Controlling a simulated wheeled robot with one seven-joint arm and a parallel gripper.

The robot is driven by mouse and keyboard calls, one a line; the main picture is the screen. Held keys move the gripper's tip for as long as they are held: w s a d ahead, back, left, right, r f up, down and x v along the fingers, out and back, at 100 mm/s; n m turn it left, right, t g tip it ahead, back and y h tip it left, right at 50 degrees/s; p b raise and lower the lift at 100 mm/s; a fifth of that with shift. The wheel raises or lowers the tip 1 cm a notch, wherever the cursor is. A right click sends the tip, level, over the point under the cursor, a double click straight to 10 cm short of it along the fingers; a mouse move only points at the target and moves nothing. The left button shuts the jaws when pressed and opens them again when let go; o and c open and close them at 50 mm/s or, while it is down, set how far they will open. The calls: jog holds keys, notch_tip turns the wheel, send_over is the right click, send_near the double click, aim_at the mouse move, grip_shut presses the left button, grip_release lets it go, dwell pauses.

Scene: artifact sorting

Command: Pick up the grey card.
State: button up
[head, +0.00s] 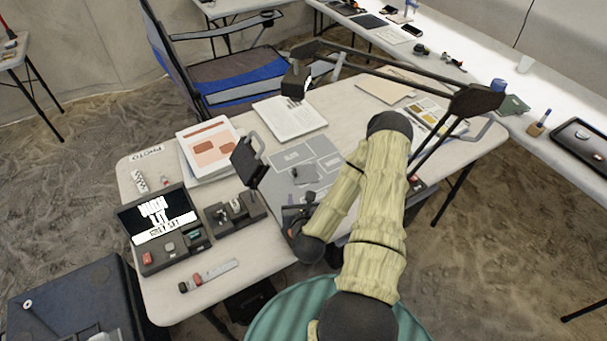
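A small, darker grey flat piece (307,174), which looks like the grey card, lies on a grey mat (279,187) with outlined, labelled areas on the table. My arm, in a beige sleeve, reaches over the table from the bottom and folds down to the left. My gripper (298,212) is dark and small, near the front edge of the mat, a little below the grey piece in the picture and apart from it. Whether its fingers are open or shut is too small to tell. My arm hides the right part of the mat.
An open dark case (160,225) and a dark holder (235,213) stand left of the mat. A tablet-like sheet (209,147) and papers (289,118) lie behind. A dark lamp arm (395,70) spans above. A scale bar (210,275) lies at the front left.

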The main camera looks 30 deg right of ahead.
jog(key=shift+f, duration=0.1)
jog(key=shift+w+d+f+b, duration=0.15)
jog(key=shift+w+f+b, duration=0.2)
jog(key=shift+b, duration=0.7)
jog(key=b+x, duration=0.1)
jog(key=b, duration=0.2)
jog(key=shift+w+d, duration=0.1)
jog(key=shift+w, duration=0.15)
jog(key=shift+b+x, duration=0.85)
jog(key=shift+b, duration=0.1)
send_near(296, 172)
jog(key=x, duration=0.3)
jog(key=shift+w+a+f, duration=0.1)
jog(key=shift+w+a, duration=0.15)
jog(key=shift+a, duration=0.05)
jog(key=shift+w+d+f, duration=0.15)
jog(key=shift+w+f, duration=0.1)
jog(key=shift+w, duration=0.15)
jog(key=shift+w+p, duration=0.15)
jog(key=shift+p, duration=0.15)
jog(key=x, duration=0.5)
jog(key=shift+d+p, duration=0.35)
jog(key=shift+p, duration=0.05)
